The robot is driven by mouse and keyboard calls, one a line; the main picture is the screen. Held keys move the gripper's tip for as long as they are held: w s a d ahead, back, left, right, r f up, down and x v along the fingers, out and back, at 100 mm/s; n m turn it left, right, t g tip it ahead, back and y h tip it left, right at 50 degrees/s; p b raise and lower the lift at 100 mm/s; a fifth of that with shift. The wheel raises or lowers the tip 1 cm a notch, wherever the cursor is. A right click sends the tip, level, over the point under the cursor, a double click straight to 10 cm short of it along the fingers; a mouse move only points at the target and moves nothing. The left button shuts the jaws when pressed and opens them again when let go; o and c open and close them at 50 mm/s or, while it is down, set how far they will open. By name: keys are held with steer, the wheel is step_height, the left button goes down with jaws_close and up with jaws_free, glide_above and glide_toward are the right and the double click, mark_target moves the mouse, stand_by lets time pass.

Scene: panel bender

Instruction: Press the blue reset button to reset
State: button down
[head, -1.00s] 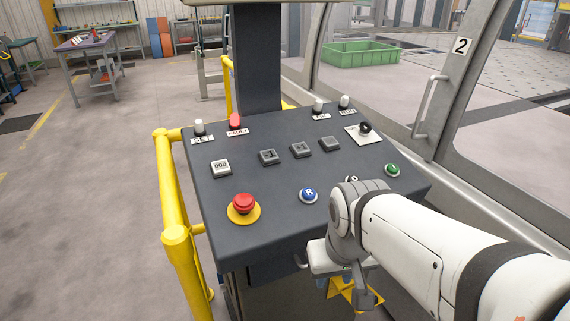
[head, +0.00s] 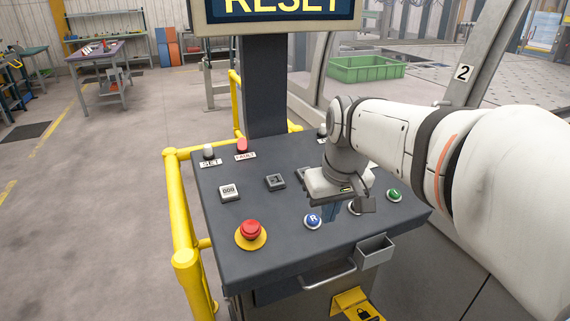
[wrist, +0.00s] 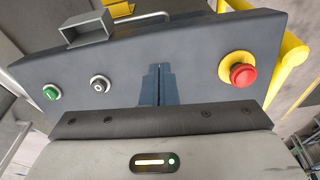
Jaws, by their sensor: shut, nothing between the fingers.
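The blue reset button (head: 313,220), marked R, sits on the sloping dark console (head: 232,268) between the red emergency stop and a partly hidden control. My gripper (head: 330,212) hangs over the console just right of the button in the head view. Its dark blue fingers (wrist: 158,84) are shut and empty, pointing at the panel. In the wrist view the fingers stand between the key switch and the red stop, and the blue button is hidden. I cannot tell the gap between fingertips and panel.
The red emergency stop (head: 251,230) also shows in the wrist view (wrist: 240,70). A green button (head: 394,195) and a key switch (wrist: 99,84) are nearby. A screen (head: 280,14) reads RESET. Yellow rails (head: 180,215) border the left side. A grey box (head: 373,250) juts from the front edge.

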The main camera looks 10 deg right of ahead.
step_height(320, 180, up, 7)
steer(key=n+p, duration=0.1)
steer(key=p, duration=0.1)
glide_above(313, 218)
steer(key=s+d, duration=0.1)
steer(key=s, duration=0.3)
steer(key=shift+w, duration=0.2)
steer(key=shift+f, duration=0.15)
steer(key=p+x, duration=0.1)
steer(key=x, duration=1.2)
steer(key=shift+a+f, duration=0.2)
steer(key=shift+f, duration=0.15)
